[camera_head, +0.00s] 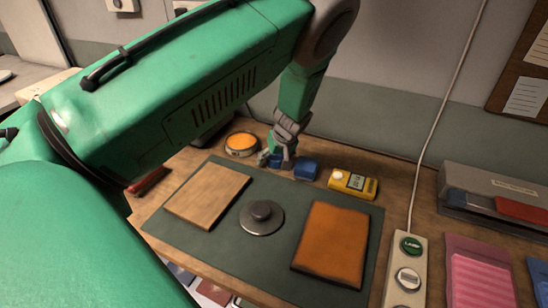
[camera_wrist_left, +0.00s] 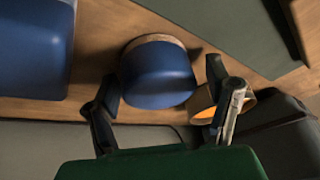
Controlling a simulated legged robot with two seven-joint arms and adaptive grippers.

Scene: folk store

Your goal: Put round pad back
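The round pad (camera_wrist_left: 158,76) has a blue top and a tan rim in the left wrist view. It stands on the wooden bench behind the green mat (camera_head: 228,257); in the head view my fingers partly hide its blue side. My left gripper (camera_head: 277,157) is low over it from behind. In the wrist view the fingers of this gripper (camera_wrist_left: 161,78) are spread on either side of the pad. The left finger is close to the pad or touching it; a gap shows at the right finger. My right gripper is not in view.
A blue block (camera_head: 306,169) stands close beside the pad, and a round tin with orange contents (camera_head: 241,144) on the other side. A yellow meter (camera_head: 353,184) is further right. The mat holds a wooden board (camera_head: 208,192), a metal disc with knob (camera_head: 261,217) and an orange-brown square (camera_head: 331,243).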

